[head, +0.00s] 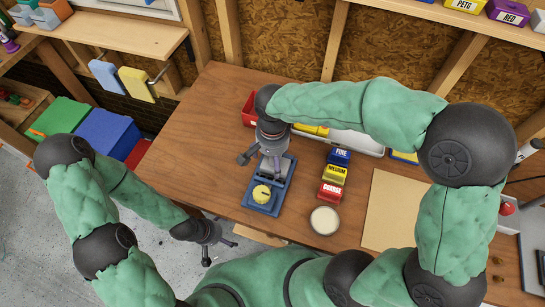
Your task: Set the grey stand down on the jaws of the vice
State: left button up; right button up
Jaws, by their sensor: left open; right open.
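The blue vice (261,208) is on the wooden bench near its front edge, with a yellow round piece (262,193) on its front part. A small grey piece (271,168), which looks like the grey stand, shows at the vice's rear part, under my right gripper. The gripper partly hides it, and I cannot tell whether it rests flat on the jaws. My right gripper (260,165) is open, right above the vice, with fingers spread around or beside the grey piece. My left gripper (220,252) is open and empty, out past the bench's front edge over the floor.
Blue, yellow and red labelled blocks (333,175) stand right of the vice, with a round pale dish (324,220) in front of them. A red bin (249,109) and a white tray (356,142) are behind. A tan board (403,208) lies right. The bench left of the vice is clear.

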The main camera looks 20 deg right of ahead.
notch_tip(320, 180, up, 12)
jog(key=p, duration=0.2)
jog(key=shift+p, duration=0.4)
jog(key=shift+f, duration=0.1)
